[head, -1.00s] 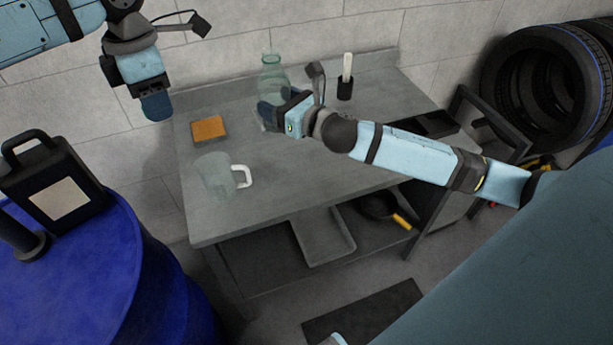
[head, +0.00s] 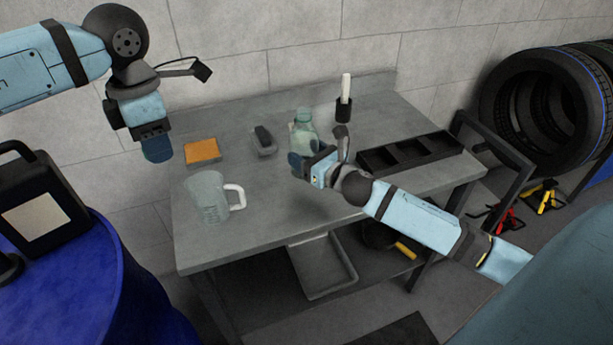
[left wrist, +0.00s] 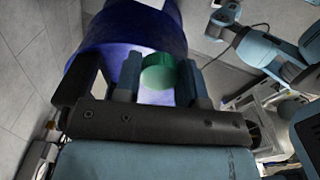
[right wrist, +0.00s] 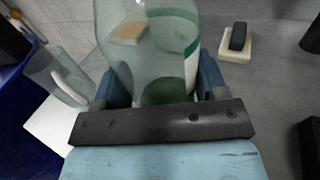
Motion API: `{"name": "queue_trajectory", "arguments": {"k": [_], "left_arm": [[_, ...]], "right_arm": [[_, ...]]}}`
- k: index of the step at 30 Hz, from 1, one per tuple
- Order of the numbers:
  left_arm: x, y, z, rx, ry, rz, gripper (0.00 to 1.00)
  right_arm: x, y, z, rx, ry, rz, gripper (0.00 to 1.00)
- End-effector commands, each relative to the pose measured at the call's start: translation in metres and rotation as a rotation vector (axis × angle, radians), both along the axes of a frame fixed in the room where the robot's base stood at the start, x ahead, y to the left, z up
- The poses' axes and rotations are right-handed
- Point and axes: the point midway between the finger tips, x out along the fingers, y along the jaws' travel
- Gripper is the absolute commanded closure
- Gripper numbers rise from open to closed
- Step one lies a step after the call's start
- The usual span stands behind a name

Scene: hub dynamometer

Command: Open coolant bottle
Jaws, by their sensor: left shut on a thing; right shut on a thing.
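The coolant bottle (head: 304,130) is clear and greenish, over the back middle of the workbench. My right gripper (head: 308,165) is shut on it; in the right wrist view the bottle (right wrist: 150,50) stands between both fingers, with a green-and-white label and dark green at the near end. No cap shows on its neck in the head view. My left gripper (head: 157,150) is left of the bench and well away from the bottle. In the left wrist view it is shut on a round green cap (left wrist: 158,73). Whether the bottle touches the bench is unclear.
The grey workbench (head: 250,215) carries a glass jug (head: 207,197), an orange sponge (head: 202,150), a black-topped block (head: 264,141), a black pen cup (head: 343,109) and a black compartment tray (head: 408,152). A blue drum (head: 85,270) with a black canister (head: 40,205) stands left.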

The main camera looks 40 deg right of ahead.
Motion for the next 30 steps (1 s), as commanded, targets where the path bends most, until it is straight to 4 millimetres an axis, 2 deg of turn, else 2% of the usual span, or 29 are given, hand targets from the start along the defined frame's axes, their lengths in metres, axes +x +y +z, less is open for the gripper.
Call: {"name": "queue_trajectory", "arguments": {"k": [1, 10, 16, 28, 29, 30], "left_arm": [[0.000, 0.000, -0.003, 0.000, 0.000, 0.000, 0.91], [0.000, 0.000, -0.007, 0.000, 0.000, 0.000, 0.91], [0.000, 0.000, -0.013, 0.000, 0.000, 0.000, 0.91], [0.000, 0.000, -0.016, 0.000, 0.000, 0.000, 0.91], [0.000, 0.000, -0.016, 0.000, 0.000, 0.000, 0.91], [0.000, 0.000, -0.015, 0.000, 0.000, 0.000, 0.91]], "right_arm": [[0.000, 0.000, -0.010, 0.003, 0.001, -0.002, 1.00], [0.000, 0.000, -0.033, 0.000, 0.000, 0.000, 1.00], [0.000, 0.000, -0.059, 0.001, 0.000, -0.001, 1.00], [0.000, 0.000, -0.065, -0.001, -0.001, 0.001, 1.00], [0.000, 0.000, -0.065, -0.001, -0.001, 0.000, 0.31], [0.000, 0.000, -0.064, -0.001, -0.001, 0.001, 0.22]]}}
